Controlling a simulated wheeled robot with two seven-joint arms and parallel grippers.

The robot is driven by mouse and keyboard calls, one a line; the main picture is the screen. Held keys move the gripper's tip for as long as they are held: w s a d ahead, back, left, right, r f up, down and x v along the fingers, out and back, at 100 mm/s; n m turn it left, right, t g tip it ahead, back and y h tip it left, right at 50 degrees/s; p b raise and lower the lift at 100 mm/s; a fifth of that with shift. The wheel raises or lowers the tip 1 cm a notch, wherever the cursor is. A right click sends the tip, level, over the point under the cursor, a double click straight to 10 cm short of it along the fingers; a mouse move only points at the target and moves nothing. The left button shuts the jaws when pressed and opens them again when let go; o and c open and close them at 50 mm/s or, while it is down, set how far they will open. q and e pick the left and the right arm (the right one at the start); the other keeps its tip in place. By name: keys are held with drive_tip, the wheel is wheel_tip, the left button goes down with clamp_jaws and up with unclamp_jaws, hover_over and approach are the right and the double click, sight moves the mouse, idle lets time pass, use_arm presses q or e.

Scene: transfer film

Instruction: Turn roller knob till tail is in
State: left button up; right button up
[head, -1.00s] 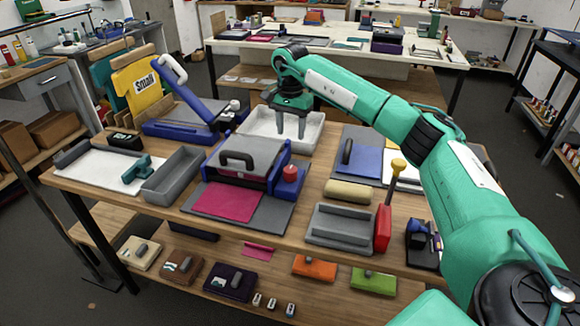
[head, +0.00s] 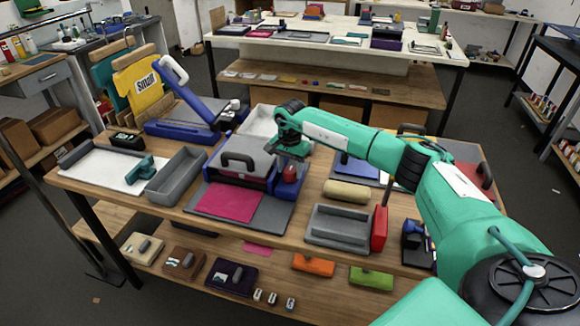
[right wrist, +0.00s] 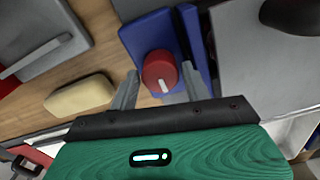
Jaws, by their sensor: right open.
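The roller machine (head: 240,160) is a blue and grey unit with a black handle on top. A magenta film sheet (head: 228,202) lies on its grey front plate, its far edge at the machine's front. The red knob (head: 290,173) sits on a blue block at the machine's right side. In the right wrist view the red knob (right wrist: 160,66) has a white mark pointing toward the gripper. My right gripper (right wrist: 159,74) is open above it, one finger on each side; contact cannot be told. In the head view the right gripper (head: 291,151) partly hides the block. My left gripper is not in view.
A white tray (head: 254,124) stands behind the machine. A tan roll (head: 346,192), a grey tray (head: 337,238) and a red upright piece (head: 380,228) stand to the right. A long grey bin (head: 176,178) is to the left.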

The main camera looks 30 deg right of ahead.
drive_tip(key=shift+c, duration=0.2)
drive_tip(key=c, duration=0.6)
drive_tip(key=shift+c, duration=0.2)
